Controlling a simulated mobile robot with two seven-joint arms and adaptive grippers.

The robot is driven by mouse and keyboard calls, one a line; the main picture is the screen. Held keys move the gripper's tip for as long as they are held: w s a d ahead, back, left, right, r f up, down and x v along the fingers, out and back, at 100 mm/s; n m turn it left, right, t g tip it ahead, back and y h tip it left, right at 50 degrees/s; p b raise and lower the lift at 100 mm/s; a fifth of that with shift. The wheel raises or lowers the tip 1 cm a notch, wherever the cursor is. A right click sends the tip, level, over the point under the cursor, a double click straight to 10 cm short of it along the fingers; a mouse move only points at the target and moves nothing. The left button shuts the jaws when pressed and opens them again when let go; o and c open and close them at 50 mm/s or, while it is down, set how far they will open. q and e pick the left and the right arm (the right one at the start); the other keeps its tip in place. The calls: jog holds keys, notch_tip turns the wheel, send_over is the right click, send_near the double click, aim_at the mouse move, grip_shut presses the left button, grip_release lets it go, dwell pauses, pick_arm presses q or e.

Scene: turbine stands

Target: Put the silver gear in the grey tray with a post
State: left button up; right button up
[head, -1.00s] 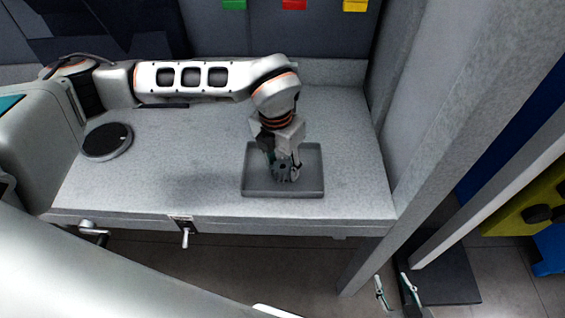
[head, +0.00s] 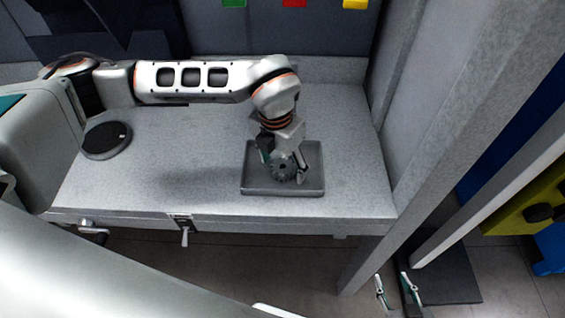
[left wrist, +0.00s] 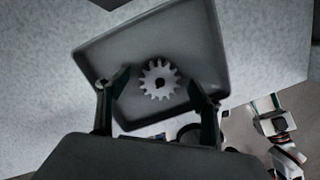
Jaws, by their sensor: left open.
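The silver toothed gear (head: 283,169) is at the grey tray (head: 312,188), between the fingers of my left gripper (head: 284,170). My left gripper (left wrist: 160,88) is open, with a finger on each side of the gear and gaps between. No post shows clearly, so I cannot tell whether the gear is around one. My right gripper (head: 395,289) hangs low at the bottom right of the head view, its two fingers apart and empty.
The tray rests on a light grey worktable (head: 190,190). A round black disc (head: 106,139) lies at the table's left. A clamp handle (head: 184,236) hangs at the front edge. A grey upright post (head: 440,140) stands to the right. The table's middle is clear.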

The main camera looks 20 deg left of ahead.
aim_at(280, 169)
pick_arm(q)
jog(key=shift+r, duration=0.15)
jog(key=shift+s+r+p, duration=0.1)
jog(key=shift+r+p, duration=0.65)
jog(key=shift+r, duration=0.45)
jog(key=shift+s+a+r+p, duration=0.15)
jog(key=shift+r+p, duration=0.3)
jog(key=shift+r, duration=0.65)
jog(key=shift+s+d+r+p, duration=0.15)
jog(key=shift+r+p, duration=0.3)
jog(key=shift+r, duration=0.65)
jog(key=shift+a, duration=0.1)
